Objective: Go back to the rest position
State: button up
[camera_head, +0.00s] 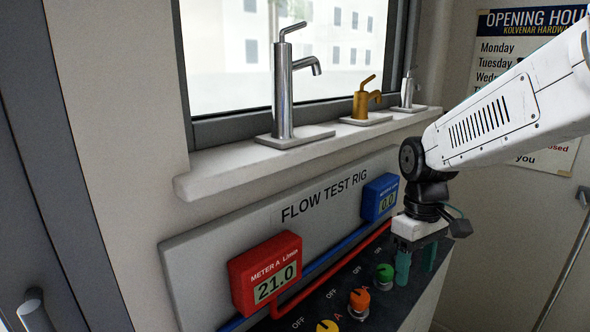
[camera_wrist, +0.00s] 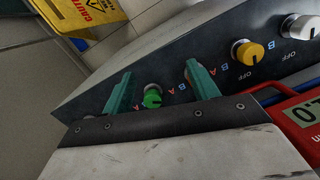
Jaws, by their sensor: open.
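My gripper (camera_head: 416,262) hangs over the right end of the dark knob panel (camera_head: 330,309), pointing down. Its two green fingers are apart and empty. In the wrist view my gripper (camera_wrist: 162,95) has a green knob (camera_wrist: 152,98) showing between its fingers; I cannot tell whether they touch it. In the head view the green knob (camera_head: 384,273) is just left of the fingers. An orange knob (camera_head: 359,301) and a yellow knob (camera_head: 327,326) follow toward the front. In the wrist view the orange knob is mostly hidden behind a finger.
The red meter A (camera_head: 266,275) reads 21.0 and the blue meter (camera_head: 380,198) reads 0.0 on the flow test rig board (camera_head: 205,275). Several taps, including a tall chrome one (camera_head: 284,90), stand on the window sill (camera_head: 230,165). A yellow caution sign (camera_wrist: 92,12) is on the floor.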

jog(key=s+d+r+m+t, duration=0.1)
jog(key=s+r+m, duration=0.1)
jog(key=s, duration=0.8)
jog(key=s+d+r+m+t, duration=0.1)
jog(key=s+d+r+m, duration=0.1)
jog(key=s, duration=0.8)
jog(key=shift+r+m+t, duration=0.4)
jog(key=shift+r+m, duration=0.35)
jog(key=shift+m, duration=0.25)
